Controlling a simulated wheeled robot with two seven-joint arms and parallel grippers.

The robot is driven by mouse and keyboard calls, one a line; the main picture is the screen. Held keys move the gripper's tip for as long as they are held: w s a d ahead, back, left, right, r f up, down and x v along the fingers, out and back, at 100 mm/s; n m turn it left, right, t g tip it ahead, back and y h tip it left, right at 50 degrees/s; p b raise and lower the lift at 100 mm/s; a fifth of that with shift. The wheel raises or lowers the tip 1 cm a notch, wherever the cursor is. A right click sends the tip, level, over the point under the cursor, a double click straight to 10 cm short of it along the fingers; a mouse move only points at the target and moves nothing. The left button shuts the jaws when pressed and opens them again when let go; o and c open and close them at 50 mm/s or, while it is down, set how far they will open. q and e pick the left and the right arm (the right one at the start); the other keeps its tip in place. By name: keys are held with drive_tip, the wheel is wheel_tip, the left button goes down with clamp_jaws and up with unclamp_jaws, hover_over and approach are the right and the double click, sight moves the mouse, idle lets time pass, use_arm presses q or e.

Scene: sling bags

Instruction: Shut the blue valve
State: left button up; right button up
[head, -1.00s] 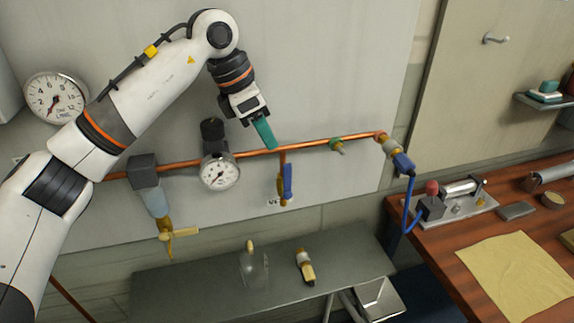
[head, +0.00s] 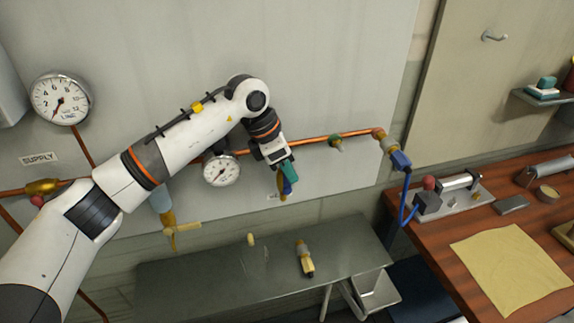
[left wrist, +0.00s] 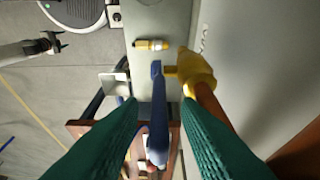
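The blue valve handle (head: 287,186) hangs on a short branch below the copper pipe in the head view, partly hidden by my left gripper (head: 289,172). In the left wrist view the blue handle (left wrist: 157,120) runs lengthwise between the two green fingers of my left gripper (left wrist: 159,103). The fingers are apart, with a visible gap on each side of the handle. The brass valve body (left wrist: 195,72) sits beside it, joined to copper pipe. In the head view the handle points downward. My right gripper is not in view.
The copper pipe (head: 320,139) runs along the wall panel. A shelf (head: 200,290) below holds a brass fitting (head: 305,258). A wooden bench (head: 430,240) stands at the right.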

use_arm(q)
clamp_jaws()
drive_tip(key=shift+d+r, duration=0.1)
drive_tip(key=shift+d, duration=0.1)
drive_tip(key=shift+w+d+f+g+y, duration=0.2)
drive_tip(key=shift+d+g+y, duration=0.25)
drive_tip(key=shift+y, duration=0.6)
drive_tip(key=shift+w+d+f+g+y, duration=0.2)
drive_tip(key=shift+d+y, duration=0.5)
drive_tip(key=shift+y, duration=0.4)
drive_tip(key=shift+w+d+f+g+y, duration=0.15)
drive_tip(key=shift+d+g+y, duration=0.3)
drive_tip(key=shift+y, duration=0.6)
drive_tip(key=shift+d+p, duration=0.1)
drive_tip(key=shift+p, duration=0.2)
drive_tip(key=shift+o, duration=0.3)
unclamp_jaws()
drive_tip(key=shift+f, duration=0.15)
